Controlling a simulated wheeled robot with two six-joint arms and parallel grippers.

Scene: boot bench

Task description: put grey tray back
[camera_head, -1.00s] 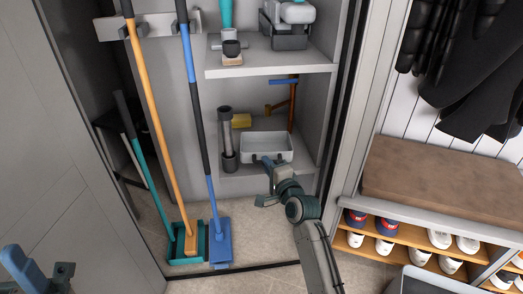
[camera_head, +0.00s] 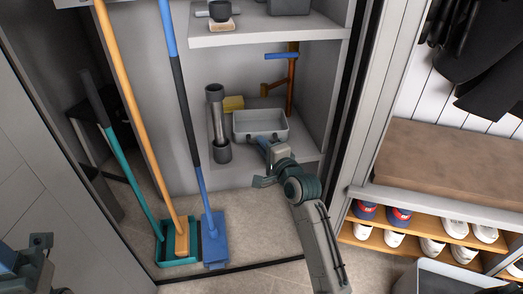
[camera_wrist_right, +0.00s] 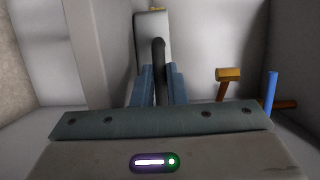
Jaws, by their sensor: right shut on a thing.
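The grey tray (camera_head: 247,134) is inside the open cabinet, over the lower shelf (camera_head: 230,176). In the head view I cannot tell whether it rests on the shelf or hangs just above. My right gripper (camera_head: 266,146) reaches in from the front and is shut on the tray's near side. In the right wrist view the two blue fingers (camera_wrist_right: 161,88) close around a dark bar, with the pale tray (camera_wrist_right: 145,32) beyond. My left gripper (camera_head: 32,262) is at the lower left, away from the tray; its jaw opening is unclear.
An orange-handled tool (camera_head: 293,80) leans at the back right. The upper shelf (camera_head: 260,37) overhangs. Brooms (camera_head: 212,235) stand left; a shoe bench (camera_head: 440,165) is right.

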